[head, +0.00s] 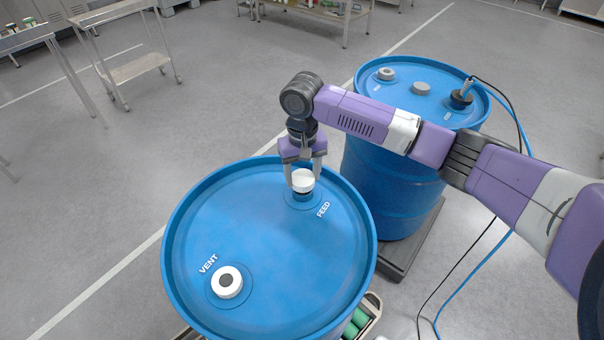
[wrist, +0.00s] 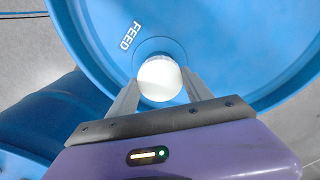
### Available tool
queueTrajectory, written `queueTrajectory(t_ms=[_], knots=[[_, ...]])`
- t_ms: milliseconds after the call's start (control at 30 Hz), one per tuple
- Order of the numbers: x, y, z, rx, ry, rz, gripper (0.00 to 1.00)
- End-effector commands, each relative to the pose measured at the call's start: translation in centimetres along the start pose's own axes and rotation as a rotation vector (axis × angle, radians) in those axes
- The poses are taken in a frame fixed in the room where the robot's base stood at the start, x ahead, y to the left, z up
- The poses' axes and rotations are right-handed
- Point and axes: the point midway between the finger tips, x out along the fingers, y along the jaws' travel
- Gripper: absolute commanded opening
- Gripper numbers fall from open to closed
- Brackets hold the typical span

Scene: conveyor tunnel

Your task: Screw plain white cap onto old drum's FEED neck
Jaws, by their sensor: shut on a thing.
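The near blue drum (head: 270,265) has a FEED neck and a VENT neck on its lid. My gripper (head: 303,185) is shut on a plain white cap (head: 303,180) at the FEED neck (head: 303,197). The cap is over the dark neck, which shows just below it; I cannot tell how far it is threaded. In the wrist view the white cap (wrist: 160,79) sits between the two fingertips, beside the FEED label (wrist: 130,36). The VENT neck bears a white cap with a dark centre (head: 227,282).
A second blue drum (head: 390,185) stands behind on a dark pallet (head: 416,245), with a black fitting (head: 461,97) and a hose and cable. A tray of green items (head: 357,320) is at the near drum's lower right. A metal cart (head: 135,68) stands far left. The floor between is clear.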

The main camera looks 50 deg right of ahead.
Motion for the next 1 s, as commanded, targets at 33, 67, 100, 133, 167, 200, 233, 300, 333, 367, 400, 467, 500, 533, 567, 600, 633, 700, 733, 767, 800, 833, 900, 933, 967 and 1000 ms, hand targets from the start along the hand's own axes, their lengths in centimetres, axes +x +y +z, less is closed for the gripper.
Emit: queueTrajectory(t_ms=[33, 67, 100, 133, 167, 200, 233, 300, 333, 367, 400, 467, 500, 533, 567, 600, 633, 700, 733, 767, 800, 833, 900, 933, 967, 1000], knots=[[0.72, 0.03, -0.03, 0.000, 0.001, 0.000, 0.21], [0.84, 0.01, -0.03, 0.000, 0.001, 0.000, 0.21], [0.95, 0.00, -0.03, 0.001, 0.001, -0.001, 0.21], [1.00, -0.01, -0.02, 0.001, 0.001, -0.001, 0.21], [1.03, -0.01, -0.02, 0.001, 0.001, -0.001, 0.21], [1.03, -0.02, -0.01, 0.001, 0.000, -0.001, 0.21], [1.01, -0.02, -0.01, 0.001, 0.000, -0.002, 0.21], [0.95, -0.02, -0.01, 0.001, 0.000, -0.002, 0.21], [0.94, -0.02, -0.01, 0.001, 0.000, -0.002, 0.21], [0.93, -0.02, 0.00, 0.001, 0.000, -0.002, 0.21], [0.93, -0.02, 0.00, 0.001, 0.000, -0.001, 0.21], [0.93, -0.02, 0.00, 0.001, 0.000, -0.001, 0.21], [0.94, -0.02, 0.01, 0.001, 0.000, -0.001, 0.21], [0.95, -0.02, 0.01, 0.001, 0.000, -0.001, 0.21], [0.98, -0.02, 0.02, 0.001, 0.000, -0.001, 0.21], [1.02, -0.02, 0.04, 0.001, 0.000, -0.001, 0.21], [1.06, -0.03, 0.06, 0.001, 0.000, -0.001, 0.21], [1.21, -0.04, 0.13, 0.001, -0.002, -0.002, 0.21], [1.28, -0.05, 0.16, 0.001, -0.002, -0.002, 0.21], [1.34, -0.05, 0.17, 0.001, -0.002, -0.002, 0.21], [1.41, -0.02, 0.17, 0.002, -0.002, -0.001, 0.21], [1.44, 0.00, 0.15, 0.002, -0.001, -0.001, 0.21], [1.48, 0.02, 0.13, 0.002, 0.000, 0.000, 0.21], [1.49, 0.02, 0.12, 0.001, 0.000, 0.000, 0.21], [1.49, 0.02, 0.12, 0.001, 0.000, 0.000, 0.21], [1.49, 0.02, 0.12, 0.001, 0.000, 0.000, 0.21]])
